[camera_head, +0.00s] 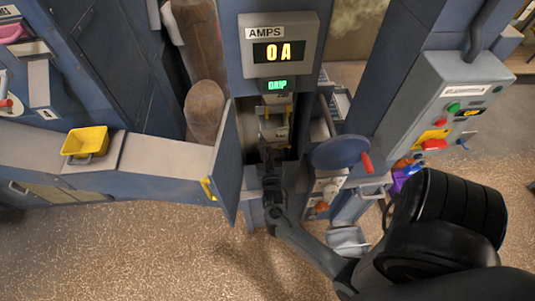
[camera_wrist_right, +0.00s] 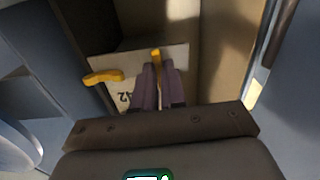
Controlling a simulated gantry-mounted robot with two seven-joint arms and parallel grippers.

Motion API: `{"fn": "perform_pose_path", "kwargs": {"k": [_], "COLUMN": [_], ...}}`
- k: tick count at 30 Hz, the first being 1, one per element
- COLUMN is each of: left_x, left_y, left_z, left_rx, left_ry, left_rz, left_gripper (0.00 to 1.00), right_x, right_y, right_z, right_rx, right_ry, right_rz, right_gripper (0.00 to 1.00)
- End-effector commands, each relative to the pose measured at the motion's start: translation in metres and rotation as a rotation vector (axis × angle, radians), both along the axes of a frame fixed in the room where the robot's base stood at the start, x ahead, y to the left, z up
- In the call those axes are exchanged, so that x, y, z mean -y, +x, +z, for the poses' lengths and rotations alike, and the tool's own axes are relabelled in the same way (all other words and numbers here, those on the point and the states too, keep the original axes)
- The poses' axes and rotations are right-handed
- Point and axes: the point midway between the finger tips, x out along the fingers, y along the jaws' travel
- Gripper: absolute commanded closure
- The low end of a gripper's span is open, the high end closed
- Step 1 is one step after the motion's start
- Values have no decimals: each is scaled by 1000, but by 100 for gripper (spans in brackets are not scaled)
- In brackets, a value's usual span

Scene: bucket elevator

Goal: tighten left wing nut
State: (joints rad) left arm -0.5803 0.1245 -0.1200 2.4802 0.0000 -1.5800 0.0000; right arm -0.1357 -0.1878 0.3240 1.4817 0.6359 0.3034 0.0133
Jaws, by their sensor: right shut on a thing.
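My right gripper (camera_head: 267,155) reaches into the open cabinet in the head view, at the left part of the small pale bucket (camera_head: 274,129). In the right wrist view its two fingers (camera_wrist_right: 158,72) are shut on a yellow wing nut (camera_wrist_right: 155,53) at the edge of a pale plate (camera_wrist_right: 140,61). This view looks turned over, as the plate's number is upside down, so the held nut is the left one. The other yellow wing nut (camera_wrist_right: 103,77) stands free, its wings lying roughly level. My left gripper is not in view.
The cabinet door (camera_head: 226,165) stands open left of my right gripper. A blue handwheel (camera_head: 340,152) with a red handle is close on the right. The display (camera_head: 279,52) reads 0 A. A yellow bin (camera_head: 86,143) sits on the left ledge.

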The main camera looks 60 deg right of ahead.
Motion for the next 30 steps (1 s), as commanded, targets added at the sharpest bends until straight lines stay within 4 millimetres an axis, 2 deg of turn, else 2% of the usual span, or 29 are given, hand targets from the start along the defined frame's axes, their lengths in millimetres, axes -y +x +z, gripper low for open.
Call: {"fn": "perform_pose_path", "kwargs": {"k": [20, 21, 25, 30], "left_x": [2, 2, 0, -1], "left_y": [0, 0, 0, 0], "left_z": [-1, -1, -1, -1], "left_rx": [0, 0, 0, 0], "left_ry": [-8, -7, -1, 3], "left_rz": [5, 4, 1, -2], "left_gripper": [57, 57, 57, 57], "right_x": [0, 0, 0, 0], "right_y": [0, 0, 0, 0], "right_z": [0, 0, 0, 0], "right_rx": [49, 49, 48, 47], "right_ry": [35, 35, 34, 33], "right_rz": [0, 0, 0, 0], "right_gripper": [100, 83, 64, 64]}}
